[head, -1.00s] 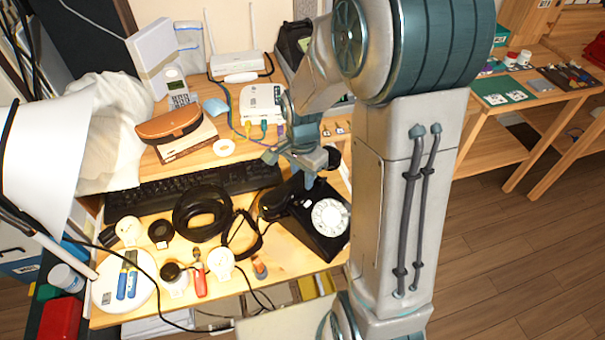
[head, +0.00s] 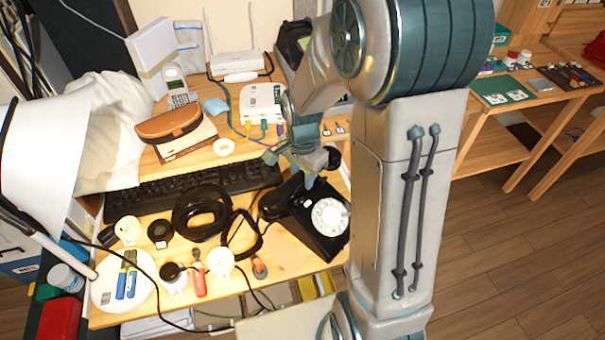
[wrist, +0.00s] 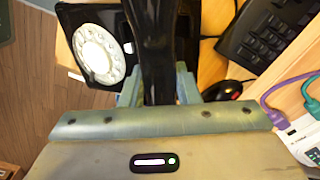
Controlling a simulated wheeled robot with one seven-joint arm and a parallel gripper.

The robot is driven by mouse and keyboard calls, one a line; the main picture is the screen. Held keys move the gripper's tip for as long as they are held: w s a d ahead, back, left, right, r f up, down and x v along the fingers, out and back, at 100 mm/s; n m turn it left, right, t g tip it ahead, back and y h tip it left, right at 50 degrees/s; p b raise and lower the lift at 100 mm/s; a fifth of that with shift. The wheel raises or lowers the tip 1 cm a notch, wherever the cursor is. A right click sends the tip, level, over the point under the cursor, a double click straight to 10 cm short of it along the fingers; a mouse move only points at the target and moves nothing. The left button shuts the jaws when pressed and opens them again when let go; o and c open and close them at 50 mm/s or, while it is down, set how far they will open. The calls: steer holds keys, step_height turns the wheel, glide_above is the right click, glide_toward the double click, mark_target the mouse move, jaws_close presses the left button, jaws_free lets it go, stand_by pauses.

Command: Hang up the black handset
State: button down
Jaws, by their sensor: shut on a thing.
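The black dial phone (head: 322,232) sits at the right front of the wooden desk, its pale dial facing up. The dial also shows at upper left in the wrist view (wrist: 97,52). My gripper (head: 309,181) is over the back of the phone. It is shut on the black handset (head: 277,203), one end of which shows left of the gripper and the other at its right. In the wrist view the handset (wrist: 155,45) runs between my fingers (wrist: 157,88), beside the dial. The cradle is hidden, and I cannot tell whether the handset touches it.
A black keyboard (head: 165,194) lies behind left of the phone. A black coil (head: 200,212) and a looped cord (head: 241,235) lie to its left, with several plugs and small tools. A white box with plugged cables (head: 262,101) and a router (head: 236,64) stand at the back.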

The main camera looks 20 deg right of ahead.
steer(key=shift+f+b, duration=0.75)
steer(key=shift+f, duration=0.25)
steer(key=c, duration=1)
jaws_free()
steer(key=shift+r, duration=0.1)
step_height(320, 180, up, 14)
steer(key=shift+f+p, duration=0.1)
steer(key=shift+p, duration=0.95)
steer(key=s+r+n+t+p, duration=0.1)
steer(key=s+r+n+p, duration=0.1)
steer(key=s+r+n, duration=0.1)
steer(key=s+r+n+t+p, duration=0.1)
steer(key=s+r+n+p, duration=0.2)
steer(key=s, duration=0.3)
steer(key=s+r+n+p, duration=0.2)
steer(key=s+r+n, duration=0.1)
steer(key=s+n, duration=0.1)
steer(key=shift+s+r+n+t+p, duration=0.25)
steer(key=shift+s+n+t+p, duration=0.15)
steer(key=shift+n, duration=0.4)
